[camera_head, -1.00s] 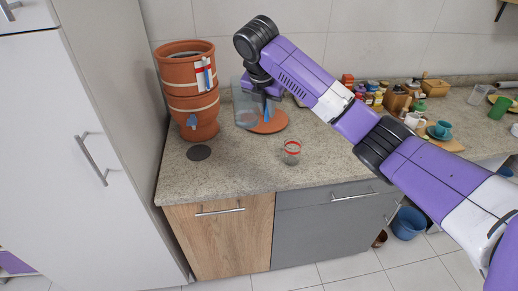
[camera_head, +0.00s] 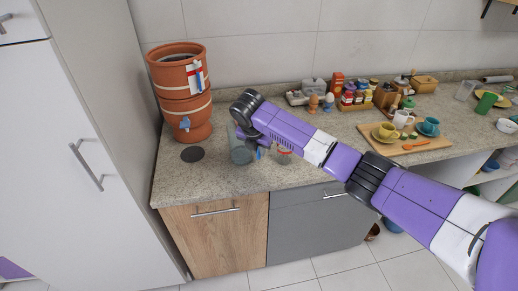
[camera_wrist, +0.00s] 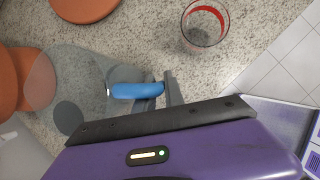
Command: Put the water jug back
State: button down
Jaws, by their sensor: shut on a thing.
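The water jug (camera_head: 240,150) is clear, grey-tinted plastic with a blue handle (camera_wrist: 135,90). My gripper (camera_wrist: 165,92) is shut on that handle. In the head view the jug is over the counter near its front, left of a glass and partly behind my wrist. I cannot tell its exact height above the counter. In the wrist view the jug body (camera_wrist: 85,70) reaches left from the handle. A dark round mat (camera_head: 192,153) lies on the counter in front of the clay water filter (camera_head: 182,95), left of the jug. It shows through the jug in the wrist view (camera_wrist: 67,117).
A clear glass (camera_wrist: 205,25) with a red band stands close to my gripper. A terracotta disc (camera_wrist: 85,8) lies behind it. The filter has a blue tap (camera_head: 185,123). A cutting board (camera_head: 400,148) with cups, spice jars and eggs are to the right. A tall cabinet (camera_head: 85,110) borders the left.

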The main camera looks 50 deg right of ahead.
jog(key=shift+f, duration=0.1)
jog(key=c, duration=1.4)
grip_release()
jog(key=shift+f, duration=0.1)
jog(key=shift+c, duration=0.2)
jog(key=b+v, duration=0.1)
jog(key=v, duration=1.1)
